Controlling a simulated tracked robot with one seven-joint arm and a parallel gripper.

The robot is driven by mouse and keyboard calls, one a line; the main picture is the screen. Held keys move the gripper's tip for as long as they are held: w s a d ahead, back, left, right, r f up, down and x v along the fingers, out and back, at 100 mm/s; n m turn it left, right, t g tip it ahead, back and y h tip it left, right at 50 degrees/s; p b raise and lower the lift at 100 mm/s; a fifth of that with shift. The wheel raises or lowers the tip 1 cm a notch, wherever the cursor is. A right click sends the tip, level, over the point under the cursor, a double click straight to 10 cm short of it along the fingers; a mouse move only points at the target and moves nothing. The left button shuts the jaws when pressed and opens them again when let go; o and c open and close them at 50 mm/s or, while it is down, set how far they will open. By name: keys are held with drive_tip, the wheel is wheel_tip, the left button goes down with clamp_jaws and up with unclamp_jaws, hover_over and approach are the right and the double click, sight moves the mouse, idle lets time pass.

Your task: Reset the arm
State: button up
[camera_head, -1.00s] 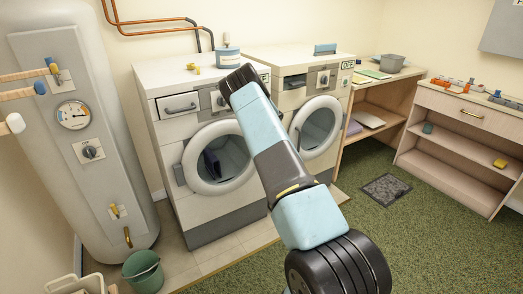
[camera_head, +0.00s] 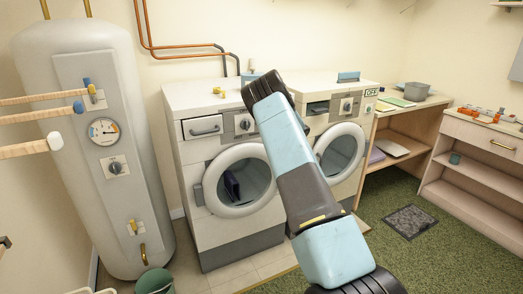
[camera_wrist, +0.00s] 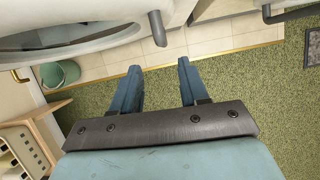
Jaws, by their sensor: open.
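My arm reaches up across the middle of the head view, in front of two white washing machines. My gripper (camera_wrist: 160,85) shows in the wrist view with its two blue fingers apart and nothing between them. Below the fingers are green carpet and a strip of pale floor tiles. The gripper's fingers cannot be made out in the head view, where the arm's dark far end hides part of the machines.
The left washing machine (camera_head: 210,215) and right washing machine (camera_head: 350,122) stand against the wall. A water tank (camera_head: 75,190) is at left, with wooden rods before it. A green bucket (camera_head: 155,281) is on the floor. A wooden desk (camera_head: 425,110) and shelf unit (camera_head: 480,185) are at right.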

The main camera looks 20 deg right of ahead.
wheel_tip(320, 180, up, 22)
drive_tip(key=a+m+t+h, duration=0.1)
drive_tip(key=m+t+h, duration=0.1)
drive_tip(key=m+t, duration=0.5)
drive_tip(key=s+a+r+m+g+h, duration=0.1)
drive_tip(key=s+a+r+m+h, duration=0.1)
drive_tip(key=s+r+m, duration=0.75)
drive_tip(key=s+a+r+m+h, duration=0.1)
drive_tip(key=s+a+r+m, duration=0.2)
drive_tip(key=s+r+m, duration=0.6)
drive_tip(key=s+a+f+m+g+y, duration=0.1)
drive_tip(key=s+a+m, duration=0.2)
drive_tip(key=s, duration=1)
drive_tip(key=s+a+f+m+g+y, duration=0.1)
drive_tip(key=s+a+m, duration=0.3)
drive_tip(key=s+a, duration=0.5)
drive_tip(key=s+a+f+m+g+y, duration=0.1)
drive_tip(key=s+a, duration=0.6)
drive_tip(key=s, duration=0.9)
drive_tip(key=m+g+y, duration=0.1)
drive_tip(key=m+g, duration=0.1)
drive_tip(key=m, duration=0.1)
drive_tip(key=shift+s+y, duration=0.3)
drive_tip(key=shift+s, duration=0.1)
